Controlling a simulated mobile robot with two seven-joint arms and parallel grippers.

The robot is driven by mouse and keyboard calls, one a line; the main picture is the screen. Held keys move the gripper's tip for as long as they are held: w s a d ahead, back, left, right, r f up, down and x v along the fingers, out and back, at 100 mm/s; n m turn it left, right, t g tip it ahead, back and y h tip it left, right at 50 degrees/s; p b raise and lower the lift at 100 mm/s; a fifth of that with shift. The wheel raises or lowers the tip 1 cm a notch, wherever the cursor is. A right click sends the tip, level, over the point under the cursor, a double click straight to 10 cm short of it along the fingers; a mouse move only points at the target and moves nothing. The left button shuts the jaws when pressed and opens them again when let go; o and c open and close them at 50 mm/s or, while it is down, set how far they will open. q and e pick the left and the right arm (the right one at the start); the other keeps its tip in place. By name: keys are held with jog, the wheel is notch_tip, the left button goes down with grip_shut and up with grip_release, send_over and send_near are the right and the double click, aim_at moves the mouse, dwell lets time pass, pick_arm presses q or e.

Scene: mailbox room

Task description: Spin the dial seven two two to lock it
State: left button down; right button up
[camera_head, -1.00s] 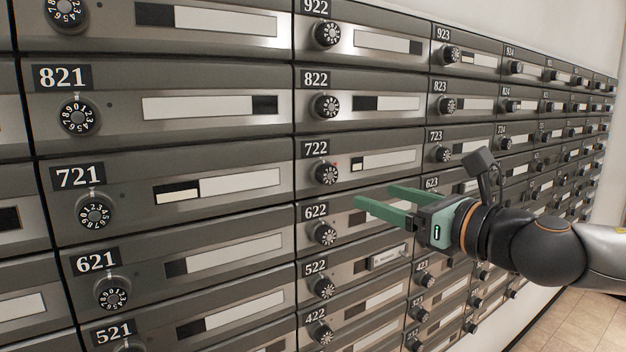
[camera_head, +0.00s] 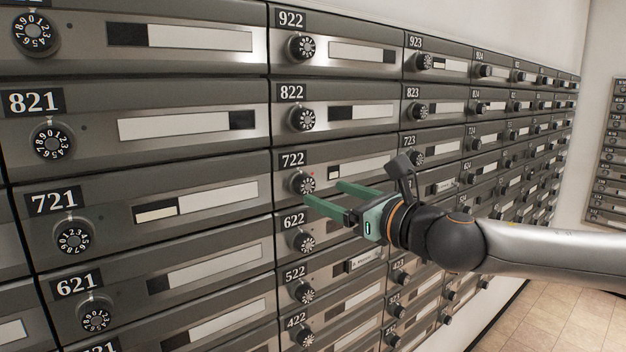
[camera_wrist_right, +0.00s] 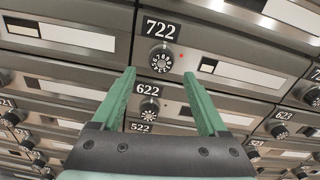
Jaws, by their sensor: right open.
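The dial of mailbox 722 (camera_head: 302,184) is a black round knob with white numerals, below its number plate (camera_head: 292,161). A small red light shows beside it. In the right wrist view the 722 dial (camera_wrist_right: 161,57) is just beyond the fingertips, a little above the gap between them, with the red light at its upper right. My right gripper (camera_head: 322,194) has green fingers, open and empty. In the head view its fingertips are just right of and below the 722 dial; contact cannot be told. My left gripper is not in view.
Mailboxes with similar dials surround it: 822 (camera_head: 302,118) above, 622 (camera_head: 300,241) below, 721 (camera_head: 73,238) to the left. The wall of boxes recedes to the right. Tiled floor (camera_head: 545,310) shows at lower right.

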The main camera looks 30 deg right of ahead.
aim_at(308, 185)
jog(key=shift+w+d+f, duration=0.1)
jog(key=shift+w+d, duration=0.15)
jog(key=shift+w, duration=0.6)
jog(key=shift+w+a, duration=0.25)
jog(key=shift+w, duration=0.7)
jog(key=shift+w+a, duration=0.1)
jog(key=shift+w, duration=1.05)
grip_shut()
